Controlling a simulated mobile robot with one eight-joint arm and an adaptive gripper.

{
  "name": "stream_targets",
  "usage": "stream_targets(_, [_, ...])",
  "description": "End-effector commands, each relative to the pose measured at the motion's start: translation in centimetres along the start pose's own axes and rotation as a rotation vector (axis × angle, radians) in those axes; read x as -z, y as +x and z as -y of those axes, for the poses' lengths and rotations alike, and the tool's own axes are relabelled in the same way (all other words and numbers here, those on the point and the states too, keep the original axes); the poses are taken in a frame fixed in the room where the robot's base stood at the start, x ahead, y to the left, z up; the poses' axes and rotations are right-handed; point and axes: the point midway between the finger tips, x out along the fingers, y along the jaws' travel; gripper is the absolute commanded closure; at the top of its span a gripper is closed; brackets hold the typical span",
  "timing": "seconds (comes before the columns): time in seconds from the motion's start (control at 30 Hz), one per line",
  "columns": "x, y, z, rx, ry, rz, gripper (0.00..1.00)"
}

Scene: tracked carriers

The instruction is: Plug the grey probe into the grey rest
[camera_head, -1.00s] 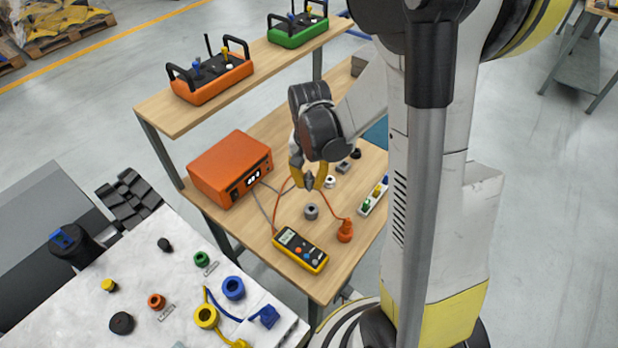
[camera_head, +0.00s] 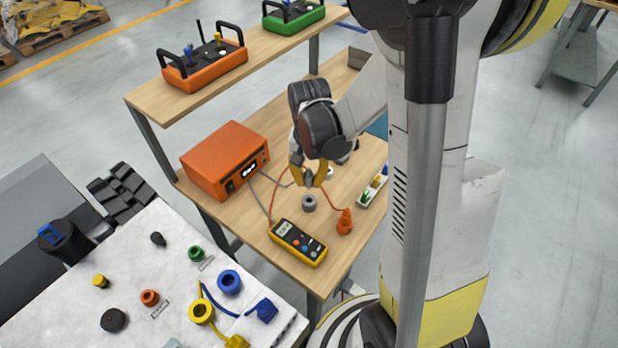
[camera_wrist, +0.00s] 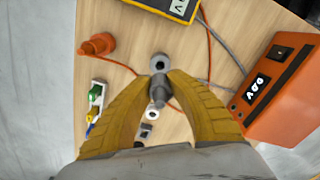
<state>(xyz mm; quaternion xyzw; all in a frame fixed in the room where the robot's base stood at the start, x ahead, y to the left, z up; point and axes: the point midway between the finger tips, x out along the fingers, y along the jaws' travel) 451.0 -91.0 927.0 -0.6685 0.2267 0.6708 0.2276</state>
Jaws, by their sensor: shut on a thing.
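My gripper (camera_head: 309,178) has yellow fingers and is shut on the grey probe (camera_wrist: 158,92), which sits between the fingertips in the wrist view. The grey rest (camera_head: 309,203), a short round socket with a dark hole, stands on the wooden bench. It also shows in the wrist view (camera_wrist: 159,62), just beyond the probe's tip. In the head view the probe is above the rest, close to it. A grey lead and an orange lead run near them. Whether the probe's tip touches the rest I cannot tell.
A yellow multimeter (camera_head: 298,243) lies in front of the rest, and an orange socket with a plug (camera_head: 345,222) stands to its right. An orange power box (camera_head: 225,160) is on the left. A tray of coloured pieces (camera_head: 373,186) lies at the right edge.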

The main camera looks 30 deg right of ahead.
Motion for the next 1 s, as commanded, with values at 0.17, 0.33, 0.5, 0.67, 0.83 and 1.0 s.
stream_targets(0.17, [0.0,2.0,0.0,0.0,0.0,0.0,1.0])
stream_targets(0.33, [0.0,2.5,0.0,0.0,0.0,0.0,1.0])
stream_targets(0.5, [0.0,2.4,0.0,0.0,0.0,0.0,1.0])
stream_targets(0.67, [0.0,2.4,0.0,0.0,0.0,0.0,1.0])
stream_targets(0.83, [0.0,2.5,0.0,0.0,0.0,0.0,1.0])
stream_targets(1.0, [0.0,2.5,0.0,0.0,-0.007,-0.001,1.0])
